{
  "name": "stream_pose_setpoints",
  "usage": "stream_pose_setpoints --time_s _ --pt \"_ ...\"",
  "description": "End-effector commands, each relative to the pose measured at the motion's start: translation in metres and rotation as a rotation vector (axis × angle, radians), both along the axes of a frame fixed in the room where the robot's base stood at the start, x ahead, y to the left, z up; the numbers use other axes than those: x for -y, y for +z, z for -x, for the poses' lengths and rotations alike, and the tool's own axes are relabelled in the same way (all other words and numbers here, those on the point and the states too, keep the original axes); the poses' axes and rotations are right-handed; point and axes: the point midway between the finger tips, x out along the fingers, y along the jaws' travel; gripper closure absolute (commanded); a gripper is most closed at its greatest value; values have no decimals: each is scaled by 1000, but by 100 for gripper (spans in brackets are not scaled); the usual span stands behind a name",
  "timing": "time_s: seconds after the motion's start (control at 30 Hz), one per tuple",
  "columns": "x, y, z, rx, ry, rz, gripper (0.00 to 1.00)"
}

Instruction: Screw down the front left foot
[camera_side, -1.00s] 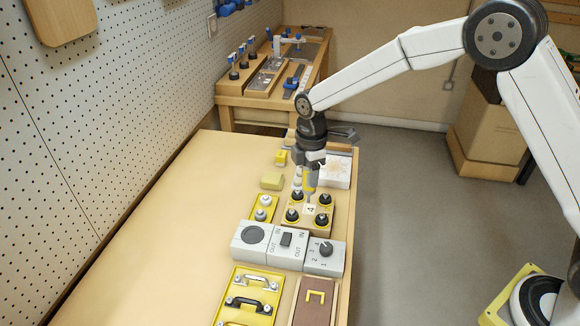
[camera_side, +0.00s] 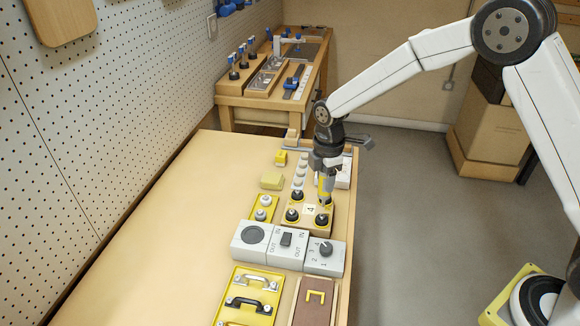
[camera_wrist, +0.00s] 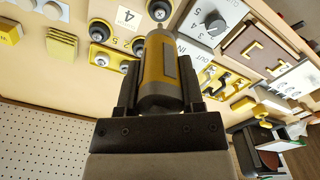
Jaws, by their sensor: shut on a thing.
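My gripper (camera_side: 327,170) is shut on a yellow and grey driver (camera_side: 325,187), which points down. The driver fills the middle of the wrist view (camera_wrist: 160,70), between my gripper's fingers (camera_wrist: 160,95). A wooden block with a label marked 4 (camera_side: 310,209) carries black round feet on yellow rings. Three feet show clearly: far left (camera_side: 297,196), near left (camera_side: 292,215) and near right (camera_side: 321,219). The driver's tip is over the block's far right corner and hides the foot there. I cannot tell whether the tip touches it.
Grey boxes with a round button (camera_side: 254,235), a switch (camera_side: 287,239) and a dial (camera_side: 325,249) stand just in front of the block. A yellow plate with white knobs (camera_side: 263,207) lies to its left. The bench's left side (camera_side: 180,220) is clear.

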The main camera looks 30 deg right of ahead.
Motion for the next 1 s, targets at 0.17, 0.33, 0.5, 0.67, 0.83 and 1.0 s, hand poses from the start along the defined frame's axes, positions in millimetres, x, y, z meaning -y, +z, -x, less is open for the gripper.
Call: stream_pose_setpoints --time_s 0.17,0.33,0.5,0.67,0.83,1.0 --pt "0 -14 0 0 0 0 100" --pt "0 -23 0 1 0 0 100" --pt "0 -27 0 1 0 0 100" --pt "0 -28 0 1 0 -1 100" --pt "0 -28 0 2 0 -1 100" --pt "0 -28 0 2 0 -1 100"
